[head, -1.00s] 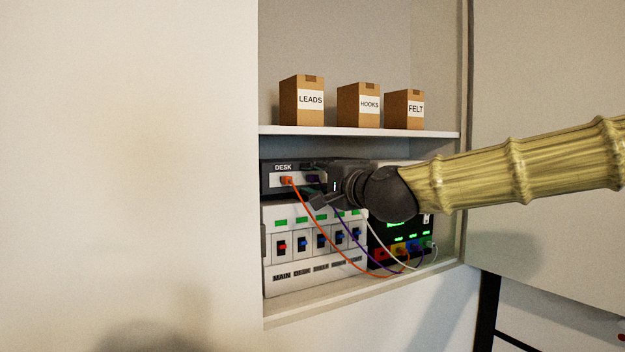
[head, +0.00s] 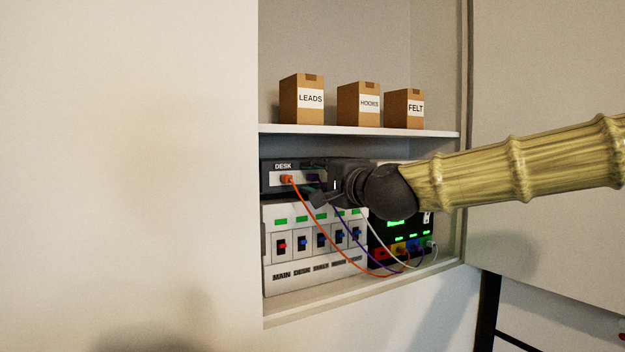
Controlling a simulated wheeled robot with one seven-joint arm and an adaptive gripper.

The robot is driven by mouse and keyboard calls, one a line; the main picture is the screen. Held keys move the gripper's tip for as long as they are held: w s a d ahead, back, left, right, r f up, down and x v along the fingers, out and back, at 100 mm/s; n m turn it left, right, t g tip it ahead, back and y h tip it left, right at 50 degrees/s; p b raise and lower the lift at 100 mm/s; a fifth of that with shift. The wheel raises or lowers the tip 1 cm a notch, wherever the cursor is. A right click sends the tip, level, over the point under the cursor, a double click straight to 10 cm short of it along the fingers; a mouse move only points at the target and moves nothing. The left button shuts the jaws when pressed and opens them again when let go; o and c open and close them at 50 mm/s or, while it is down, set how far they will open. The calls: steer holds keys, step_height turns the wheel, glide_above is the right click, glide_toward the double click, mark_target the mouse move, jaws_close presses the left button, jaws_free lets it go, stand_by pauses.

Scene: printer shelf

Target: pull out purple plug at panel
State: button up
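The purple plug (head: 313,178) sits in the panel labelled DESK (head: 268,182), to the right of an orange plug (head: 287,179). My gripper (head: 315,184) reaches in from the right at the panel, with its dark fingers around the purple plug's place. One finger shows below the plug and looks apart from it. The upper finger is hard to make out against the dark panel. I cannot tell whether the fingers touch the plug. A purple cable (head: 347,228) hangs from behind my gripper down to the right.
A white breaker box (head: 315,268) with several switches stands below the panel. A black unit (head: 394,229) with coloured sockets is at the lower right, with orange, purple and white cables hanging in front. A shelf (head: 357,131) with cardboard boxes (head: 302,104) is above.

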mark_target(316, 178)
steer(key=shift+c, duration=0.4)
jaws_close()
steer(key=shift+b+v, duration=0.3)
steer(key=shift+v, duration=2.4)
steer(key=shift+s+d, duration=0.15)
steer(key=shift+s, duration=0.1)
